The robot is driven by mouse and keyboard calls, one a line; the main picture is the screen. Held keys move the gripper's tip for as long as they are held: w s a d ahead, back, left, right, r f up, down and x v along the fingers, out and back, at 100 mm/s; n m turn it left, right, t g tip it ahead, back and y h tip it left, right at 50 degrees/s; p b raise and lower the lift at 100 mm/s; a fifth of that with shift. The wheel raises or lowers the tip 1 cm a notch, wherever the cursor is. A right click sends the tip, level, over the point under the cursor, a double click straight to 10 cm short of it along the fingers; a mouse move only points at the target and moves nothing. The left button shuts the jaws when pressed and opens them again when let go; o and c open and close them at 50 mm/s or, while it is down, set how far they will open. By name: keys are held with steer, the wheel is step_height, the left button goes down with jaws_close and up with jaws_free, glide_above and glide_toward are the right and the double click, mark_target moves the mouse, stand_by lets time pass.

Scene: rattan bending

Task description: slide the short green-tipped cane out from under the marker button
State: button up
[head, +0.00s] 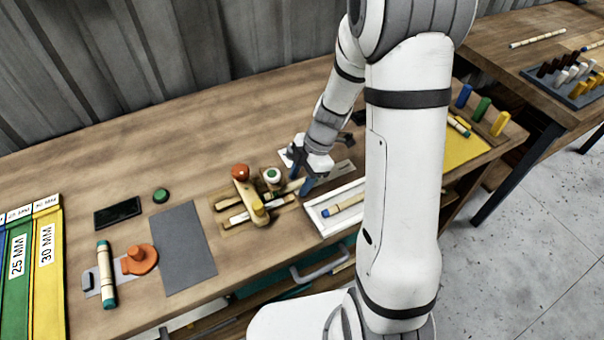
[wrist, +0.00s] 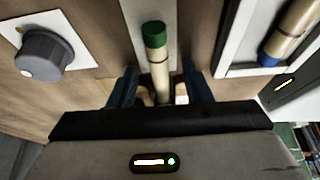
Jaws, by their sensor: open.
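The short green-tipped cane (wrist: 158,62) lies along a grey strip in the wrist view, its green end pointing away from me. My gripper (wrist: 160,90) is open, with one blue finger on each side of the cane; a gap shows on both sides. In the head view my gripper (head: 303,182) is low at the right end of the wooden jig (head: 228,203). A white button with a green top (head: 272,175), likely the marker button, stands on the jig just left of my gripper. The cane's contact with it is hidden.
A white tray (head: 318,217) with a blue-tipped cane (head: 345,205) is close in front of my gripper. A grey knob (wrist: 45,55) on a white plate stands behind it. A grey mat (head: 183,247) is bare.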

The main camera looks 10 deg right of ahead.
steer(key=shift+c, duration=0.2)
jaws_close()
steer(key=shift+d, duration=0.1)
